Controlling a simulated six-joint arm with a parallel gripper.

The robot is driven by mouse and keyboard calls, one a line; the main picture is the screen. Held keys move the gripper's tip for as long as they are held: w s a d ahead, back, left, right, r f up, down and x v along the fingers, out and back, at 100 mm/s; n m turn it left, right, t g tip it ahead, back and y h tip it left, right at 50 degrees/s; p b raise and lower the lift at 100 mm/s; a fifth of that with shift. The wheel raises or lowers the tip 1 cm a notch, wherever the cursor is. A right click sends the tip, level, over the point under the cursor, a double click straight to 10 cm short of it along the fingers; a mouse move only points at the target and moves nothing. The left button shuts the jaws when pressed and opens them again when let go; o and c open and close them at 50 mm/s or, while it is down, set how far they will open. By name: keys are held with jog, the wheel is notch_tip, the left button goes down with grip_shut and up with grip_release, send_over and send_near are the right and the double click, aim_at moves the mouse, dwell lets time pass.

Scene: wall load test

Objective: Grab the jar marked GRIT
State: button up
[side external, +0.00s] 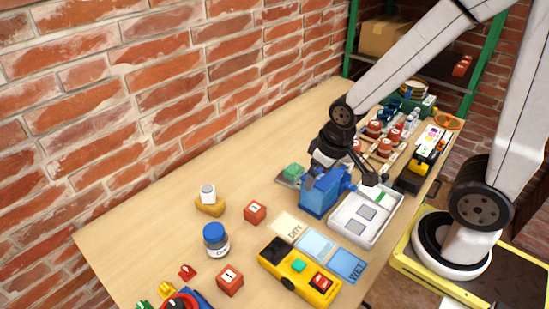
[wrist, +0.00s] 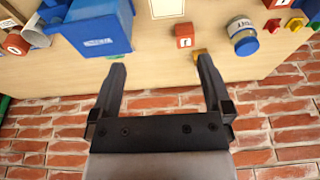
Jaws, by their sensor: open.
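A glass jar with a blue lid and a pale label (side external: 216,241) stands upright on the table in the side external view. The same jar shows in the wrist view (wrist: 243,38) at upper right, beyond and to the right of my fingertips. Its label is too small to read surely. My gripper (side external: 343,166) is above the table near the blue bin, well apart from the jar. In the wrist view my gripper (wrist: 161,65) has its two dark fingers spread, with nothing between them.
A blue bin (side external: 318,192) and white tray (side external: 362,217) stand near my gripper. Red number blocks (side external: 255,212), a yellow holder (side external: 210,206) and a yellow box (side external: 299,273) lie around the jar. A brick wall (side external: 150,100) runs along the table's back. Red-lidded jars (side external: 374,129) stand farther off.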

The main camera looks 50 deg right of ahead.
dwell(0.4)
jog(key=m+g+y, duration=0.2)
jog(key=m+y, duration=1.2)
jog(key=m, duration=0.4)
send_near(214, 230)
jog(key=a+f, duration=0.2)
jog(key=shift+x, duration=1.35)
jog(key=shift+w+a+r, duration=0.1)
jog(key=shift+a+r, duration=0.05)
jog(key=shift+h, duration=0.3)
jog(key=shift+x, duration=2.5)
jog(key=shift+r, duration=0.1)
